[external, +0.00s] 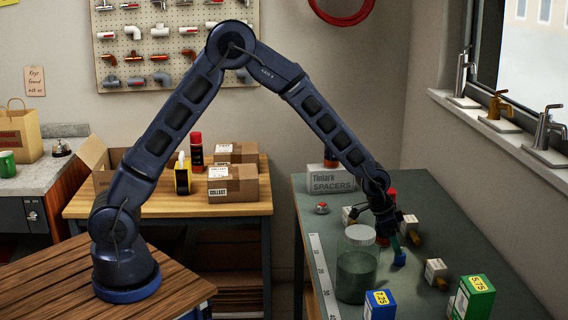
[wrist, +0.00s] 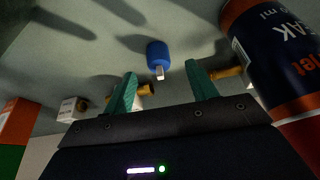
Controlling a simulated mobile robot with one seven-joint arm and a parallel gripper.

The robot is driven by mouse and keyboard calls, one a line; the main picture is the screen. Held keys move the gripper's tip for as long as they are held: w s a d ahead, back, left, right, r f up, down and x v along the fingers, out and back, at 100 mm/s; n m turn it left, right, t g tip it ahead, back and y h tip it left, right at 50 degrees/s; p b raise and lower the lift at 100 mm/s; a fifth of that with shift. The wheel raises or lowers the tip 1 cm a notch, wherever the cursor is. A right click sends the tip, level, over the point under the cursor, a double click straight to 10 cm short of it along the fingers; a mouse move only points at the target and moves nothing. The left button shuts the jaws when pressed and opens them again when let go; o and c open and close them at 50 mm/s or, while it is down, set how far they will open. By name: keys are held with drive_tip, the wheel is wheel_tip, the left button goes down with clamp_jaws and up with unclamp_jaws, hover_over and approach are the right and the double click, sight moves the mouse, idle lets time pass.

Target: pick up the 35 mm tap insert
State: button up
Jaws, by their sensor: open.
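A short blue cylinder with a pale square stem (wrist: 157,54), which looks like the tap insert, lies on the green bench top. I cannot read a size on it. In the external view it shows as a small blue shape (external: 399,259) just below my fingertips. My gripper (external: 393,243) points down over the bench. In the wrist view its two teal fingers (wrist: 161,86) are apart with nothing between them. The blue cylinder lies beyond the tips, roughly centred between them, with its stem towards me. I cannot tell the exact height gap.
A dark can with orange lettering (wrist: 272,50) stands close on the right in the wrist view. White blocks with brass ends (external: 436,270) lie around. A glass jar (external: 357,265), a blue box (external: 380,305) and a green box (external: 473,298) stand nearer the front.

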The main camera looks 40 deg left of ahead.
drive_tip(key=shift+d+x, duration=0.15)
drive_tip(key=shift+x, duration=1.1)
drive_tip(key=shift+d+x, duration=0.15)
drive_tip(key=shift+x, duration=1.15)
drive_tip(key=shift+r, duration=0.15)
drive_tip(key=shift+c, duration=0.5)
drive_tip(key=c, duration=1)
